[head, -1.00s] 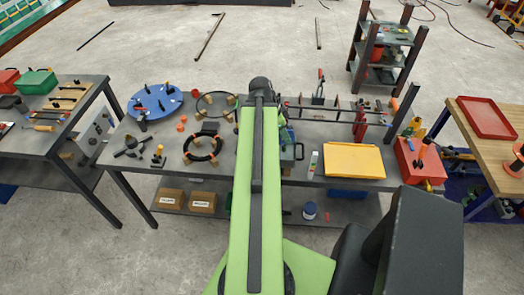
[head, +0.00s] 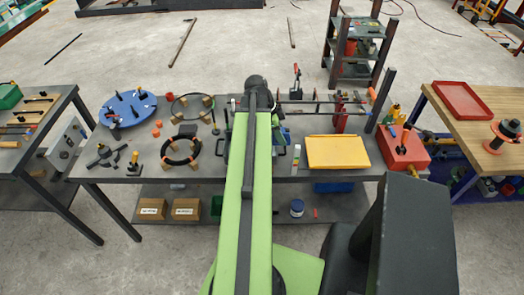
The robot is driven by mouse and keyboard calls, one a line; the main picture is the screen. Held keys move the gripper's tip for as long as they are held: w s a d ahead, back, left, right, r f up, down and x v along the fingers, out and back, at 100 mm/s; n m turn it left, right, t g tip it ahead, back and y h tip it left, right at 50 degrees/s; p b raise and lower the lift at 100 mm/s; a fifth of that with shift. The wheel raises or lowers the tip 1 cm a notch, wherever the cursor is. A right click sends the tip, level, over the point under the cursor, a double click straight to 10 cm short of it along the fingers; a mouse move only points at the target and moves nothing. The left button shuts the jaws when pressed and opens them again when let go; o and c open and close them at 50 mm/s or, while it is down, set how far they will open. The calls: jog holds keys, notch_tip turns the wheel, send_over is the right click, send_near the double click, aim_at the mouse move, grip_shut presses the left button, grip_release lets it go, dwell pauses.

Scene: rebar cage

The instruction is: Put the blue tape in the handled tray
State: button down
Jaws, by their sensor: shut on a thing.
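A grey-blue tray-like thing (head: 283,158) lies on the middle table, mostly hidden behind my raised green arm. A dark handle (head: 296,158) shows at its right side, so it seems to be the handled tray. Small blue and green things (head: 279,134) show at the arm's right edge, too covered to name. I cannot pick out the blue tape for certain. A blue roll or jar with a pale top (head: 297,207) stands on the lower shelf. My gripper is hidden behind my arm.
Left of my arm, the grey table holds a blue disc (head: 128,108) and a black ring (head: 181,151). A red tray (head: 463,101) lies on the wooden table. Floor shows between the tables.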

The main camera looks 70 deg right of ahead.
jog(key=shift+w+a+f+b, duration=0.1)
jog(key=shift+w+f+b, duration=0.85)
jog(key=shift+f+b, duration=0.4)
jog(key=shift+w+a+f+b, duration=0.1)
jog(key=shift+w+f+b, duration=1)
jog(key=shift+f, duration=0.5)
jog(key=shift+w+a+f+b, duration=0.1)
jog(key=shift+w+f+b, duration=0.75)
jog(key=shift+f+b, duration=0.55)
jog(key=c, duration=1.3)
grip_release()
jog(key=shift+o, duration=0.2)
jog(key=shift+r+p, duration=0.15)
jog(key=shift+p, duration=0.15)
jog(key=shift+r+p, duration=0.35)
jog(key=p+v, duration=1.1)
jog(key=v, duration=0.1)
jog(key=shift+r, duration=0.15)
